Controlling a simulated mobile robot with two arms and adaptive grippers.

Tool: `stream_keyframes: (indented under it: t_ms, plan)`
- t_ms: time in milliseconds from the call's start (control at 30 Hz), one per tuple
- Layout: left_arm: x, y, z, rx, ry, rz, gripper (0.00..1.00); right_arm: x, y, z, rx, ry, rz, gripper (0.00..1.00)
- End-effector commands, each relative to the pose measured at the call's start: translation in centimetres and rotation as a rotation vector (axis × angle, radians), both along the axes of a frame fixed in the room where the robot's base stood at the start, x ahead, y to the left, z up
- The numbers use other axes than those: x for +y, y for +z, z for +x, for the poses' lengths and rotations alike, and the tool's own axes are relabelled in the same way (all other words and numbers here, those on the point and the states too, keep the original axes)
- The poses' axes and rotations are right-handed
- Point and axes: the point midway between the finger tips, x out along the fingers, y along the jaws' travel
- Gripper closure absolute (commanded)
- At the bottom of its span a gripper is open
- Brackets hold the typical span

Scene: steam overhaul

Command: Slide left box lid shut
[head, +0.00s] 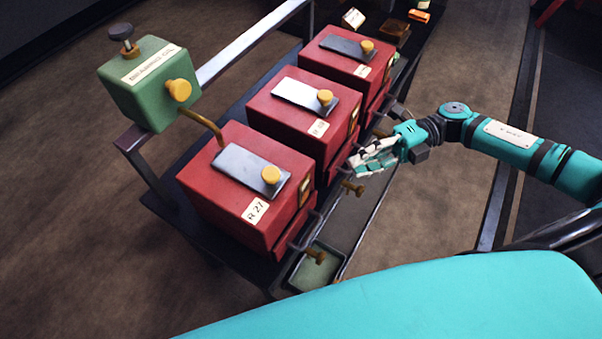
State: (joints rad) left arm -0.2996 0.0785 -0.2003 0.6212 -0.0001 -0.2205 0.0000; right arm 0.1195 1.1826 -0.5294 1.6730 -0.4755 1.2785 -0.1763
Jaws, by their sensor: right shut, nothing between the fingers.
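Three red boxes stand in a row on a dark cart. The nearest box (215,195), at the left of the row, has a label reading R 27. On its top lies a grey metal lid plate (240,166) with a yellow knob (270,175) at its right end. I cannot tell whether this lid fully covers its opening. My right gripper (360,168) is shut and empty, at the right side of the row near the middle box (290,122), beyond the nearest box's right side. My left gripper is not in view.
The middle and far boxes (340,65) carry similar plates with yellow knobs. A tray (315,268) and brass taps lie along the cart's right side. Open floor lies right of the cart.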

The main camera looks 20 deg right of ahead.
Motion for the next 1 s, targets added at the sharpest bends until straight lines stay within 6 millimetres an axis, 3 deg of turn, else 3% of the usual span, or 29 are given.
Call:
stream_keyframes:
  t_ms: [167, 600, 800, 1000]
  plan:
    - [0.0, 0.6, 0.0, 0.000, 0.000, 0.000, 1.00, 1.1, 0.2, -0.1, -0.006, 0.011, -0.008, 1.00]
    - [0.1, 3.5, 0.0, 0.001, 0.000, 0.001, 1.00, 10.1, -0.7, -0.5, -0.005, 0.008, -0.005, 1.00]
    - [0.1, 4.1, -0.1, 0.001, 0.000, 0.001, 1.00, 11.9, -1.4, 1.7, -0.006, 0.005, -0.006, 1.00]
    - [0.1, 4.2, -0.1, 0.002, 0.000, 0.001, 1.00, 12.5, -1.8, 2.3, -0.005, 0.006, -0.009, 1.00]
